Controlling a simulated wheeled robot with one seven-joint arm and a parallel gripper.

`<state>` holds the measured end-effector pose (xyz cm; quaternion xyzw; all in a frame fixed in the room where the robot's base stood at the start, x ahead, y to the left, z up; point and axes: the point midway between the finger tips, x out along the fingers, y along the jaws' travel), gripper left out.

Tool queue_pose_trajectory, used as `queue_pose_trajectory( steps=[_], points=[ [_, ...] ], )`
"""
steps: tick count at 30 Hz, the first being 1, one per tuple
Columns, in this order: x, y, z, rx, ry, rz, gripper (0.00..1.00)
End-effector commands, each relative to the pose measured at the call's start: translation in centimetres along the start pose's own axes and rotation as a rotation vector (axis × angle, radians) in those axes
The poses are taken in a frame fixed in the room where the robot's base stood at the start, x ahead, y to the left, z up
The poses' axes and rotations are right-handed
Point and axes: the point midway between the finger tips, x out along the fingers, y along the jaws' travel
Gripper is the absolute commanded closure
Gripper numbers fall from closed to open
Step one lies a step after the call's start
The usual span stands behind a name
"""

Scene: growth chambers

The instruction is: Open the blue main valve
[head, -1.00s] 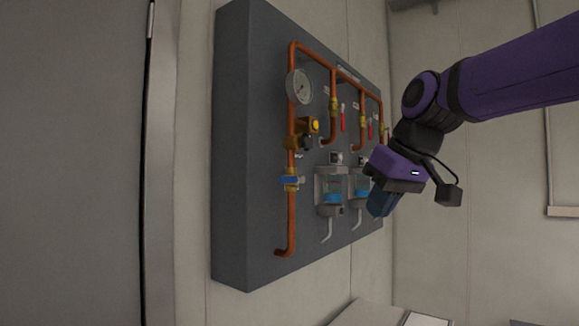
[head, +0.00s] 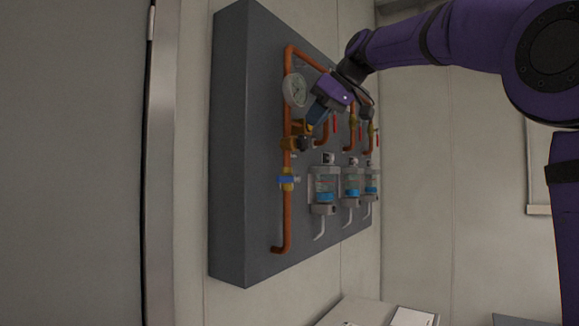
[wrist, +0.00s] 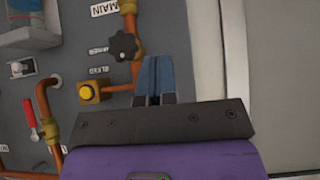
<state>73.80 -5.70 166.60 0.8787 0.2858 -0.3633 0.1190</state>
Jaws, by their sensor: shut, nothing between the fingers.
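The blue main valve (head: 286,180) sits on the copper pipe (head: 287,215) at the lower left of the panel, in the head view. Its small blue handle appears to lie across the pipe. My gripper (head: 314,118) is above and right of it, near the yellow-and-black fitting, and holds nothing. Its blue fingers (wrist: 155,62) are together in the wrist view, pointing toward the pipe side of the panel. The wrist view shows the MAIN label (wrist: 105,8) at the top; the blue handle is not visible there.
A round gauge (head: 295,89), red levers (head: 334,124) and several clear-bowled units (head: 325,186) are on the grey panel (head: 229,150). Space below the pipe's end is clear.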

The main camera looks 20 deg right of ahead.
Motion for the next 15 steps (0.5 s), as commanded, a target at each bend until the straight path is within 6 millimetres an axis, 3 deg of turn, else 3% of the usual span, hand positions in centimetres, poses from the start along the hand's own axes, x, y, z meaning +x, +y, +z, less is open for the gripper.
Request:
queue_pose_trajectory(
  steps=[8,15],
  points=[
    [0.2,0.0,0.0,0.001,-0.001,0.0,1.0],
    [2.8,-0.1,0.1,0.001,-0.003,-0.004,1.0]
  ],
)
